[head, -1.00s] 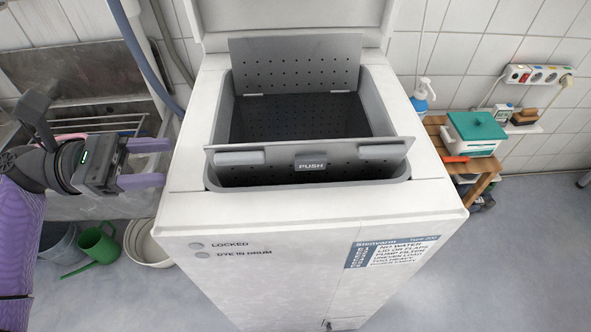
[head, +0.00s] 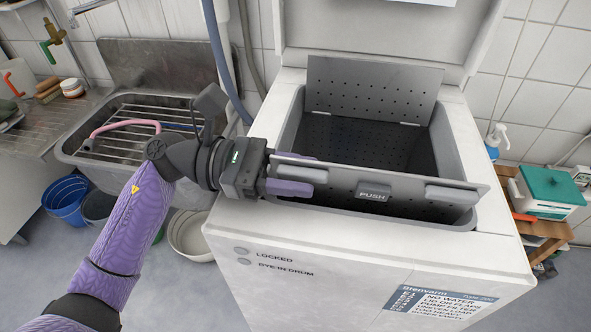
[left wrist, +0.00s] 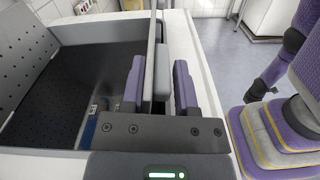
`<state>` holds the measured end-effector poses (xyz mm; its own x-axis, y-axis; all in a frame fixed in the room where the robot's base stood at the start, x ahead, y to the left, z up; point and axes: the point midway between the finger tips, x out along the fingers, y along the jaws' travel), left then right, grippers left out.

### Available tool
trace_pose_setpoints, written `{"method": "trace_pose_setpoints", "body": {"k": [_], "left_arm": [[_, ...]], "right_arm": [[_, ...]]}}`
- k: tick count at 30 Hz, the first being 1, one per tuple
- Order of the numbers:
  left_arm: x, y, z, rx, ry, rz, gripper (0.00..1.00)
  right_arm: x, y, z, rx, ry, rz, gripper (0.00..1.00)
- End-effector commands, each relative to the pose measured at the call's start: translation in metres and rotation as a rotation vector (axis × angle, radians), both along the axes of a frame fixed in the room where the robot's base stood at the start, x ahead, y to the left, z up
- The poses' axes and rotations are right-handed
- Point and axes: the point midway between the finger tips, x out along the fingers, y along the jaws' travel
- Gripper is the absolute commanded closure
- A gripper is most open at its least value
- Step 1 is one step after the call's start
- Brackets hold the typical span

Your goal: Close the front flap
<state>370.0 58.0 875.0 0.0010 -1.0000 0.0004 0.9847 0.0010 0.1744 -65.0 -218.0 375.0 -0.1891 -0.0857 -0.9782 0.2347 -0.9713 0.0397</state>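The front flap (head: 405,192) is a grey plate with a PUSH tab (head: 373,192) and two pads, standing raised along the front of the drum opening of a white top-loading washer. The rear flap (head: 370,92) is perforated and stands upright behind the opening. My left gripper (head: 294,172) is at the front flap's left end, its purple fingers on either side of the plate. In the left wrist view the flap's edge and a pad (left wrist: 162,75) lie between the spread fingers (left wrist: 160,88); firm contact on both sides is not evident. My right gripper is out of view.
The washer's outer lid (head: 375,40) stands open at the back. A metal sink (head: 120,125) with a rack is at left, with buckets (head: 65,197) below. A wooden stand with a teal-lidded box (head: 550,188) is at right.

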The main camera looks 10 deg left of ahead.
Motion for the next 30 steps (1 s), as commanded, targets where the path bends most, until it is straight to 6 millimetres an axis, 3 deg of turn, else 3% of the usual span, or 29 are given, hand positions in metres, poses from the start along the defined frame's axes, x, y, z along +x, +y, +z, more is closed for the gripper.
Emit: {"method": "trace_pose_setpoints", "body": {"k": [1, 4, 5, 30], "left_arm": [[-0.0002, 0.0001, -0.0001, 0.0, 0.001, -0.001, 0.78], [-0.0003, 0.0001, -0.0004, 0.0, 0.001, -0.002, 0.99], [-0.0004, 0.0001, -0.0005, 0.002, 0.001, -0.003, 1.0], [-0.002, -0.0007, -0.0035, 0.006, 0.008, -0.009, 1.0]], "right_arm": [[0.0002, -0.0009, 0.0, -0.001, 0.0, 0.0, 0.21], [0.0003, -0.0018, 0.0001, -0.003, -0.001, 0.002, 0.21], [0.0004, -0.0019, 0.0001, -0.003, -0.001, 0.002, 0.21], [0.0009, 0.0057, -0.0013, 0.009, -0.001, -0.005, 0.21]]}}
